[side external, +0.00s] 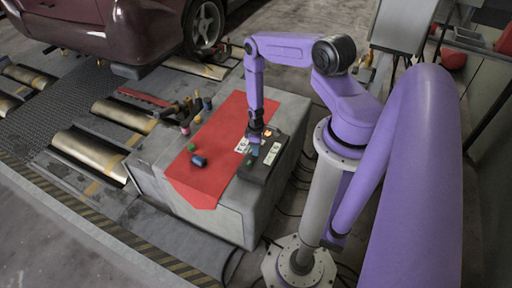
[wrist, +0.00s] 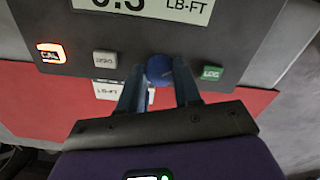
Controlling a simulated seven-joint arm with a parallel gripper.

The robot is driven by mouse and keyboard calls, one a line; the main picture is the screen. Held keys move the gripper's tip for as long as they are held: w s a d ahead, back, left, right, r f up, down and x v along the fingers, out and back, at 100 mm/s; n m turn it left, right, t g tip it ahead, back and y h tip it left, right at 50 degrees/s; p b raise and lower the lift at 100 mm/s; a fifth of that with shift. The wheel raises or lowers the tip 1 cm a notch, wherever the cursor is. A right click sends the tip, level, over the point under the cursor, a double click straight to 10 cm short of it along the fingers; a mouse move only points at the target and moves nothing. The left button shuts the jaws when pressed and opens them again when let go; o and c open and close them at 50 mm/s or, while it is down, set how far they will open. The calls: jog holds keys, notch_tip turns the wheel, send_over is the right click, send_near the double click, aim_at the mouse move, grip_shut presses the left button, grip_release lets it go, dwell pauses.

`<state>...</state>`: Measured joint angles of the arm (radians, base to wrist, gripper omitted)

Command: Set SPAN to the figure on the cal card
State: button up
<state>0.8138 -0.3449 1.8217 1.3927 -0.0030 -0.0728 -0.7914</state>
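The dark instrument box (side external: 256,172) stands on the grey bench; its face (wrist: 230,45) fills the top of the wrist view. Its display (wrist: 150,8) is cut off by the frame edge; "LB-FT" shows beside a partly cropped figure. The CAL button (wrist: 51,54) glows orange. A grey ZERO button (wrist: 105,59) and a green LOG button (wrist: 211,73) flank the blue knob (wrist: 159,68). My gripper (wrist: 160,80) has its fingers on both sides of this knob, with no clear gap. A white card (wrist: 108,90) reading "LB-FT" lies beyond the box, its figure hidden.
A red cloth (side external: 205,150) covers part of the bench (side external: 155,178). A blue cylinder (side external: 199,161) and a small green item (side external: 191,147) lie on it. Several small bottles (side external: 196,104) stand at the bench's back left. A car (side external: 110,30) and metal rollers (side external: 90,150) lie beyond.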

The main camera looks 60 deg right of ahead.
jog(key=shift+m, duration=1.1)
jog(key=o, duration=1)
jog(key=shift+o, duration=0.2)
notch_tip(320, 180, up, 18)
jog(key=shift+f, duration=0.25)
